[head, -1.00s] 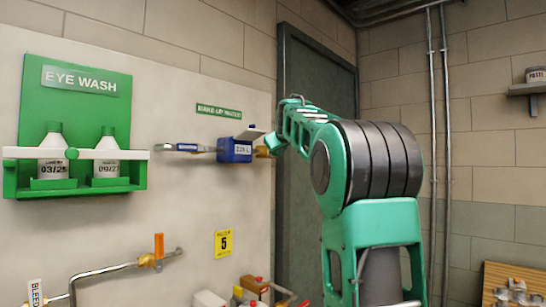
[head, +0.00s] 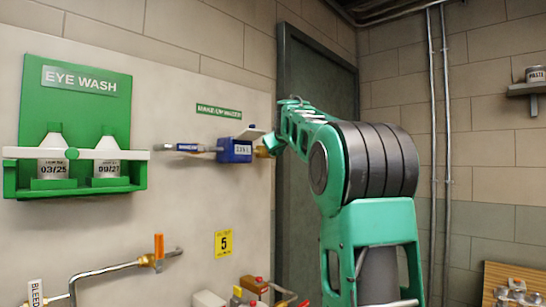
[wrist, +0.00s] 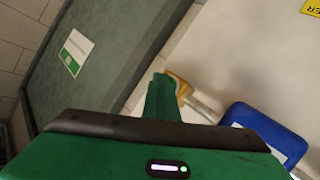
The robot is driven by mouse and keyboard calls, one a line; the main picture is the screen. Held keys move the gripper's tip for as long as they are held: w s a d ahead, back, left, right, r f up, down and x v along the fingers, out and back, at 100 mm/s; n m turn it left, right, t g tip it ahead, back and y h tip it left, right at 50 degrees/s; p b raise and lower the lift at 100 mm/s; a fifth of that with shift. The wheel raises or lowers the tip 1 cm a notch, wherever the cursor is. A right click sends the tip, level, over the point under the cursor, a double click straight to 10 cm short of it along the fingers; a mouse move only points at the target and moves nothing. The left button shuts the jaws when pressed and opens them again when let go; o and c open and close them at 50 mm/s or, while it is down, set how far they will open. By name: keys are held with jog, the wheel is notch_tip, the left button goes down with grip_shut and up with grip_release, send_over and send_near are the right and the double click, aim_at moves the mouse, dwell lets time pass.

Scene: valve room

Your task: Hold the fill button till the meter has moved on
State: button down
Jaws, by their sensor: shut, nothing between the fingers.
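The blue water meter (head: 235,151) sits on the make-up water pipe, under a green label, with its lid raised. Its small white display faces me, but I cannot read the digits surely. A brass-orange fitting (head: 262,152) is just right of the meter, partly behind my arm. In the wrist view the blue meter (wrist: 267,133) is at lower right and the orange fitting (wrist: 180,88) is by my fingertips. My gripper (wrist: 160,92) is shut and empty, its tip at or against the fitting. The fill button itself is not clearly visible, probably hidden by the fingers.
A green eye wash station (head: 75,125) with two bottles hangs at left. An orange-handled valve (head: 158,246) and several coloured fittings (head: 250,290) are lower down. A grey door (head: 318,90) stands behind my arm, and a shelf (head: 525,89) is at far right.

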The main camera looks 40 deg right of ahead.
dwell(0.4)
jog(key=shift+s, duration=0.95)
jog(key=shift+s+d, duration=0.15)
jog(key=shift+s, duration=1.1)
jog(key=shift+s+d, duration=0.1)
jog(key=shift+s, duration=1.15)
